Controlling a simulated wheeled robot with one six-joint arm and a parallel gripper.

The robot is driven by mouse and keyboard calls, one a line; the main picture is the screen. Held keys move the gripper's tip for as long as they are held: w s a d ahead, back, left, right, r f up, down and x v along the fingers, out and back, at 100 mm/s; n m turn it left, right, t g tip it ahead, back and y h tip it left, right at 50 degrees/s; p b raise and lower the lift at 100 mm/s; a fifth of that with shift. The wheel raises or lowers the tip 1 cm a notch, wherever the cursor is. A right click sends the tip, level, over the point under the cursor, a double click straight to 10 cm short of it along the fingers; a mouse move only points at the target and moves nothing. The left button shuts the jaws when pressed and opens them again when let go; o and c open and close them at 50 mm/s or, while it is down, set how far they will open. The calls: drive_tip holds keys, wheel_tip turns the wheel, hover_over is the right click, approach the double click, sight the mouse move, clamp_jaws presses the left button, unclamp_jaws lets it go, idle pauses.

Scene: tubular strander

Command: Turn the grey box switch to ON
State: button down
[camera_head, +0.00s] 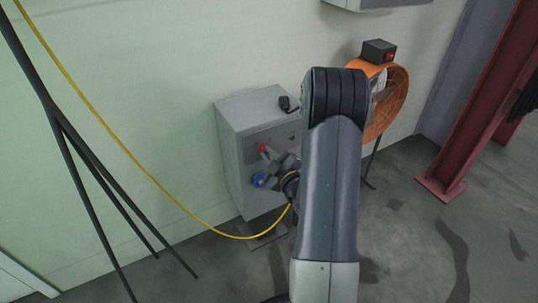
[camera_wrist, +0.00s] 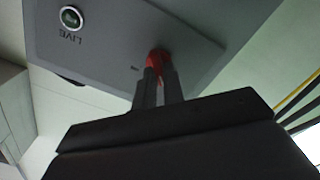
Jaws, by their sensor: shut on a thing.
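The grey box (camera_head: 228,144) stands against the wall in the head view. Its front panel (camera_wrist: 112,30) fills the upper part of the wrist view, upside down, with a lamp (camera_wrist: 71,17) labelled LIVE. A red switch handle (camera_head: 264,148) sits on the front; it also shows in the wrist view (camera_wrist: 157,57). My gripper (camera_wrist: 158,74) is shut on the red switch, with its fingers at the panel. The fingers hide part of the handle, and I cannot read its position. My arm hides the right side of the box in the head view.
A blue socket (camera_head: 258,180) is low on the box front. A yellow cable (camera_head: 150,177) hangs from upper left to near my wrist. An orange fan (camera_head: 394,100) stands behind my arm. A black tripod-like stand (camera_head: 85,170) is at left, a red steel post (camera_head: 480,100) at right.

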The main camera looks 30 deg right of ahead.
drive_tip(key=shift+f+m, duration=0.1)
drive_tip(key=shift+m, duration=0.2)
drive_tip(key=m+b, duration=0.1)
drive_tip(key=m, duration=0.4)
drive_tip(key=m+b, duration=0.1)
drive_tip(key=m, duration=0.5)
drive_tip(key=m+b, duration=0.1)
drive_tip(key=m, duration=0.5)
drive_tip(key=shift+d, duration=0.35)
drive_tip(key=shift+m, duration=0.3)
drive_tip(key=c, duration=1.5)
unclamp_jaws()
drive_tip(key=s, duration=1)
drive_tip(key=shift+s+d+p, duration=0.2)
drive_tip(key=shift+s+p, duration=0.1)
drive_tip(key=shift+s, duration=0.1)
